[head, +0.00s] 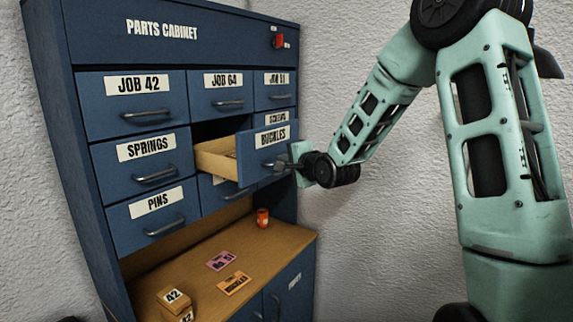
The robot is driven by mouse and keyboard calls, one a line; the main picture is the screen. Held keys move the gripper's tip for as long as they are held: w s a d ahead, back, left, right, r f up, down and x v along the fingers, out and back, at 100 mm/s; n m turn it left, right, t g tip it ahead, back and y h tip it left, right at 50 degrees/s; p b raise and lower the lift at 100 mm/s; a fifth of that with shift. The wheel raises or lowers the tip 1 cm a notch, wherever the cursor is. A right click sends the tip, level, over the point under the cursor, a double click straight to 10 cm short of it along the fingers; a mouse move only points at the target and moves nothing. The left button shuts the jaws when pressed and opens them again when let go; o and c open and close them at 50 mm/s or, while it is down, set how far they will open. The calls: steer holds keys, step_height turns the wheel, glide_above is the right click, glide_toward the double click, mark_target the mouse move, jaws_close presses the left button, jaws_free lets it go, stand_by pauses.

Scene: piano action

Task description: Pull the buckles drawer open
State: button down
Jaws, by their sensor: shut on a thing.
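The buckles drawer (254,150) is in the middle column of the blue parts cabinet (110,45), in the second row. It stands pulled out from the cabinet, with its light wooden side (215,160) showing. My gripper (284,164) is at the front of this drawer, shut on its handle (270,167). The fingertips are small in the view and partly merge with the handle. The inside of the drawer is mostly hidden behind its front.
Drawers for job 42 (136,104), job 64 (222,93), springs (146,163) and pins (152,219) are closed. On the wooden ledge (190,262) lie a pink card (221,260), an orange card (234,283), small boxes (174,302) and an orange item (262,217).

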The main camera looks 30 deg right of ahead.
steer(key=shift+s+d, duration=0.1)
steer(key=shift+s, duration=0.25)
steer(key=c, duration=1.5)
jaws_free()
steer(key=shift+s+a+r+b, duration=0.15)
steer(key=shift+s+r+b, duration=0.4)
steer(key=shift+s+b, duration=1.55)
steer(key=shift+s+a+r+b, duration=0.15)
steer(key=shift+s+r+b, duration=0.45)
steer(key=shift+s, duration=2.95)
steer(key=shift+s+a+r+b, duration=0.15)
steer(key=shift+s+r+b, duration=0.35)
steer(key=shift+s+b, duration=1.6)
steer(key=shift+s+p, duration=0.7)
steer(key=shift+p, duration=0.1)
